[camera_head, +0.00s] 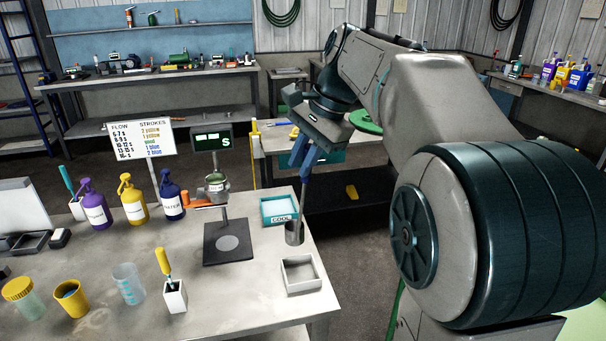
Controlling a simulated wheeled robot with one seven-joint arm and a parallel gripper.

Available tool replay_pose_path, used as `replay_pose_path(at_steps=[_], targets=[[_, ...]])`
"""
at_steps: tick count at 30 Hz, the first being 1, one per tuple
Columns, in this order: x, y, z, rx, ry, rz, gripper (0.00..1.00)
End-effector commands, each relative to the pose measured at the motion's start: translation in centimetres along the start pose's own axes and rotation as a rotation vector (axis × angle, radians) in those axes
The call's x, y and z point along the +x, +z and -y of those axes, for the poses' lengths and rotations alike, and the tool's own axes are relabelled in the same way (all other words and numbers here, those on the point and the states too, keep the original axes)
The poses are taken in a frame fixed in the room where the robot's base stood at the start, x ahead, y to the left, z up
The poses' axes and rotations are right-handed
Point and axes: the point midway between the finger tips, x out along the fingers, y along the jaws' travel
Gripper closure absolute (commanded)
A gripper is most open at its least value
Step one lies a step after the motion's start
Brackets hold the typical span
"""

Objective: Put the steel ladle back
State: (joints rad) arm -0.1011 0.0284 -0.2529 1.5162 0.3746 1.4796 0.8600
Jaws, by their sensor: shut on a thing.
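My gripper (307,162) points down above the right edge of the near table. It is shut on the upper end of the steel ladle (301,204), whose thin shaft hangs down nearly upright.
A teal-rimmed COOL tray (265,213) stands just left of the holder, and a white open box (301,287) in front. A dark stand (230,250) with a cup and display is further left. Pump bottles (133,205) and cups (70,300) fill the left side.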

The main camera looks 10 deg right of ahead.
Motion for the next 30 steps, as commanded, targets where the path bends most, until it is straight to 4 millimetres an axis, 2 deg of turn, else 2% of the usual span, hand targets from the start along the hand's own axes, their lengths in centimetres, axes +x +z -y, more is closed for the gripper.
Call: replay_pose_path(at_steps=[3,7,26,27,29,30], targets=[[1.6,-0.3,-0.6,0.001,0.000,0.001,1.00],[2.9,-0.6,-1.1,0.000,-0.001,0.000,1.00],[4.0,-0.9,-1.4,0.000,-0.003,-0.001,1.00],[4.0,-0.9,-1.5,0.000,-0.001,0.000,0.74],[4.0,-0.9,-1.4,0.000,-0.001,0.000,0.61],[4.0,-0.9,-1.5,0.000,0.000,0.000,0.61]])
